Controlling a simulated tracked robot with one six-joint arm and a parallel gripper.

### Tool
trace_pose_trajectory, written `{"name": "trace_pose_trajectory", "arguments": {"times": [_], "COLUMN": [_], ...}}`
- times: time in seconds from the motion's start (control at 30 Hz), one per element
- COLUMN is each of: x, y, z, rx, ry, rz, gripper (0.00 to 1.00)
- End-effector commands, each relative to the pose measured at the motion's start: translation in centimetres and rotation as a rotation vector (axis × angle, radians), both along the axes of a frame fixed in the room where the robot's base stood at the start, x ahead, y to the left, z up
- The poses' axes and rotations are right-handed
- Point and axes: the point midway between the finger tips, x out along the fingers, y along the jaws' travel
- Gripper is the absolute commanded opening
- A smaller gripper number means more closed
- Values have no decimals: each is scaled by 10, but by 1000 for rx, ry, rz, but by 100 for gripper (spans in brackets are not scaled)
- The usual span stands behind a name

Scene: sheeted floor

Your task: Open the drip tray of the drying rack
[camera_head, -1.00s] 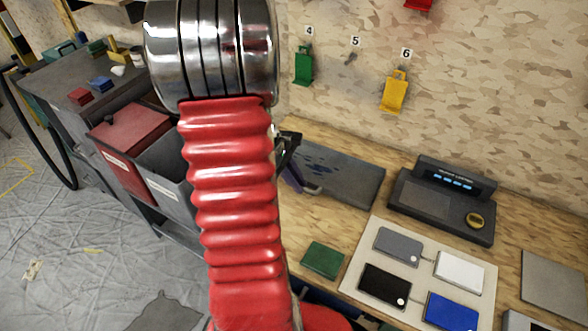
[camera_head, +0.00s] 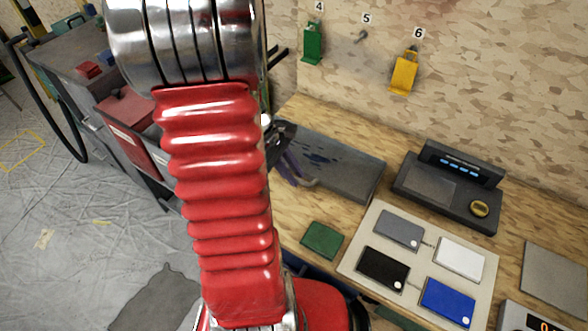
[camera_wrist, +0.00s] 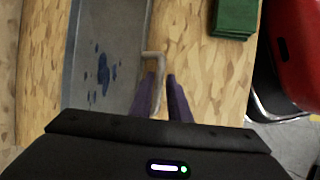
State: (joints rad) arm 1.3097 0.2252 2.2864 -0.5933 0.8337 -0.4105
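A flat dark grey tray (camera_head: 340,165) with blue wet spots lies on the wooden bench. It looks like the drip tray; no upright rack is clearly seen. It also fills the left of the wrist view (camera_wrist: 118,30). A bent grey metal handle (camera_wrist: 153,55) sticks out from its near edge. My gripper (camera_wrist: 161,77) has two purple fingers, spread slightly apart. The handle's bent end shows between them; I cannot tell whether they touch it. In the head view my gripper (camera_head: 296,176) is beside the tray's left end, partly hidden by my red arm.
A green cloth-like block (camera_head: 322,240) lies close to the handle. A board with several coloured pads (camera_head: 415,235) and a black device (camera_head: 447,190) stand to the right. Red (camera_head: 128,112) and grey bins stand at the left. Hooks with tags hang on the wall.

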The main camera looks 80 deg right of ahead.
Motion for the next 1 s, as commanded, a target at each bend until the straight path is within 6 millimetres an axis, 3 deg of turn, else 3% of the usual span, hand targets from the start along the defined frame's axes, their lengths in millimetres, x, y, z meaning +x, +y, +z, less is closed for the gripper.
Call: {"name": "trace_pose_trajectory", "arguments": {"times": [0.17,0.57,1.0], "x": [0,3,30], "y": [0,-1,-1], "z": [0,5,66], "rx": [-1,-4,-6], "ry": [-2,-4,-4], "rz": [-1,0,1], "gripper": [29,29,29]}}
